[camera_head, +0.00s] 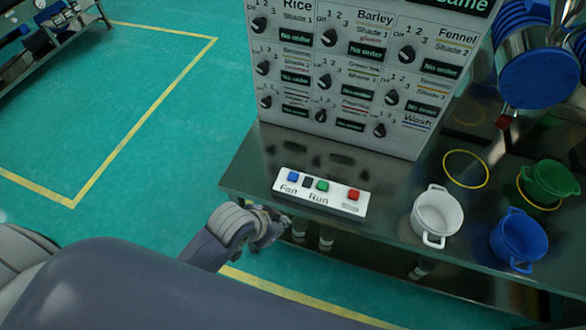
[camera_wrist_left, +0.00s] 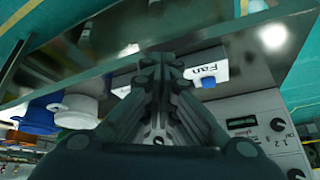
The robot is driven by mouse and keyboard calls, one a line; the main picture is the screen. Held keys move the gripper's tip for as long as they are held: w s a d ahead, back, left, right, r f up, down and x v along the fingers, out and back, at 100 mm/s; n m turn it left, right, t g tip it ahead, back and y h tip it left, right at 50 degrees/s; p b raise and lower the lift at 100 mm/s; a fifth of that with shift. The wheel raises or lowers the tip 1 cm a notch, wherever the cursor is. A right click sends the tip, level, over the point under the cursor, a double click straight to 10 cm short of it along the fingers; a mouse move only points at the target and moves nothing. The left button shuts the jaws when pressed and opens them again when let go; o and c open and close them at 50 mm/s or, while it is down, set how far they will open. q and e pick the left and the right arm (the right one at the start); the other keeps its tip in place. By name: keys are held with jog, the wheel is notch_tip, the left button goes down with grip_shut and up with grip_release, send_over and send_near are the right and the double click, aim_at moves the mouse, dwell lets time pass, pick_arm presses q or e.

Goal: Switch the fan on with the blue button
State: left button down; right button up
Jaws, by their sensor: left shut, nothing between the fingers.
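The blue button (camera_head: 293,177) is at the left end of a white button box (camera_head: 340,200) on the metal table, above the label "Fan". Beside it on the box are a dark button (camera_head: 308,182), a green button (camera_head: 323,185) and a red button (camera_head: 353,195). My left gripper (camera_head: 284,222) is shut and empty, in front of the box near the table's front edge and apart from the buttons. In the left wrist view the shut fingers (camera_wrist_left: 162,68) partly cover the box (camera_wrist_left: 206,66); its "Fan" label shows just right of them. My right gripper is not in view.
A panel with several knobs (camera_head: 350,60) stands behind the box. To the right on the table (camera_head: 400,182) are a white pot (camera_head: 437,212), a blue pot (camera_head: 518,240) and a green pot (camera_head: 550,178). The green floor at left is open.

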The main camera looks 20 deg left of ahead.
pick_arm(q)
jog(key=w+d+r+m+t+h, duration=0.1)
jog(key=w+d+m, duration=0.15)
jog(key=w, duration=0.35)
jog(key=w+d+r+m+t+h, duration=0.1)
jog(key=w+r+m, duration=0.15)
jog(key=w, duration=0.25)
jog(key=w+a+m, duration=0.3)
jog(key=w+a, duration=0.3)
jog(key=w, duration=0.4)
jog(key=shift+f+t+p, duration=0.3)
jog(key=shift+t, duration=0.1)
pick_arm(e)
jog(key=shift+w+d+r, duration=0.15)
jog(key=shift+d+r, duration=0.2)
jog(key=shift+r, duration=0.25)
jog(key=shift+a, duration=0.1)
pick_arm(q)
jog(key=shift+f, duration=0.15)
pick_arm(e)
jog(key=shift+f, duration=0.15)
